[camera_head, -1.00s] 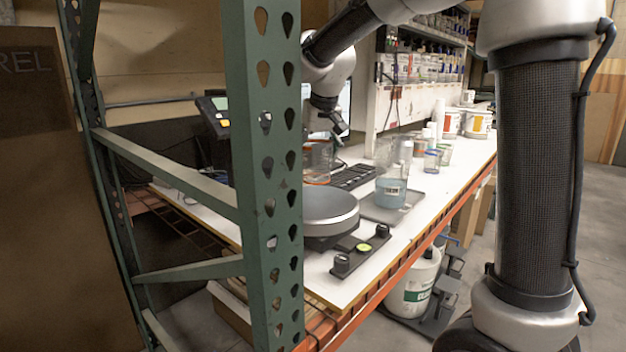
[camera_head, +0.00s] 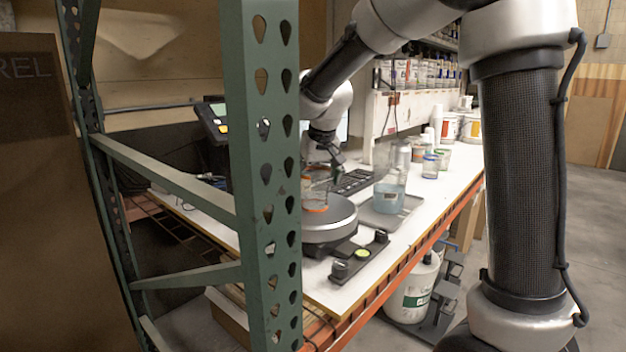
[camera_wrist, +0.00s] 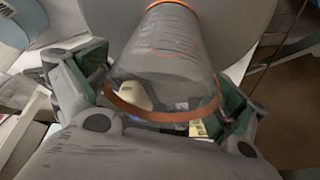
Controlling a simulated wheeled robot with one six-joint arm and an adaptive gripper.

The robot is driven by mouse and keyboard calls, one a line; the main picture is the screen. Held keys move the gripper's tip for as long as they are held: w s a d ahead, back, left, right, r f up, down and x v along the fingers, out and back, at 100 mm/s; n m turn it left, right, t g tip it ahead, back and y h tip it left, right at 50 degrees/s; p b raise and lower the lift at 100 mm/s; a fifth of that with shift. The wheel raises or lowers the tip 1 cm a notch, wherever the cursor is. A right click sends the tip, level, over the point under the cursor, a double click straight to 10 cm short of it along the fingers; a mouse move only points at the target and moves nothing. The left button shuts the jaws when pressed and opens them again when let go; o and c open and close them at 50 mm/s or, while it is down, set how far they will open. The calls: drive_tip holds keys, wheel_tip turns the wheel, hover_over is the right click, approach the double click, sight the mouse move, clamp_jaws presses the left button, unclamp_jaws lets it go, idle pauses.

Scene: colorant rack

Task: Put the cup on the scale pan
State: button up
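The cup (camera_head: 315,197) is clear with orange bands, and stands upright over the scale pan (camera_head: 338,221), partly behind the green post. In the wrist view the cup (camera_wrist: 168,50) lies between the green-padded fingers of my gripper (camera_wrist: 165,88), which sit close against both its sides near the closer band. The grey pan (camera_wrist: 238,32) shows behind its far end. The cup's base looks at or just above the pan; exact contact is unclear. In the head view my gripper (camera_head: 325,172) is small and partly hidden.
A green rack post (camera_head: 268,180) stands in front, left of the scale. A grey tray (camera_head: 392,212) with a blue-liquid beaker (camera_head: 388,194) is right of the pan. A keyboard (camera_head: 353,182) lies behind. Several small cups and paint buckets stand farther back.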

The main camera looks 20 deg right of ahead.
drive_tip(key=shift+r, duration=0.1)
drive_tip(key=shift+r, duration=0.3)
drive_tip(key=v, duration=1.1)
drive_tip(key=s+d+f, duration=0.3)
drive_tip(key=s+d, duration=0.2)
drive_tip(key=s, duration=0.4)
drive_tip(key=s+d+f, duration=0.3)
drive_tip(key=s+d, duration=0.2)
drive_tip(key=s, duration=0.5)
drive_tip(key=s+d+f+m, duration=0.1)
drive_tip(key=s+d+f, duration=0.2)
drive_tip(key=s, duration=0.6)
drive_tip(key=shift+s+d+g, duration=0.3)
drive_tip(key=shift+s+d, duration=0.05)
drive_tip(key=shift+d, duration=0.7)
drive_tip(key=shift+w, duration=0.1)
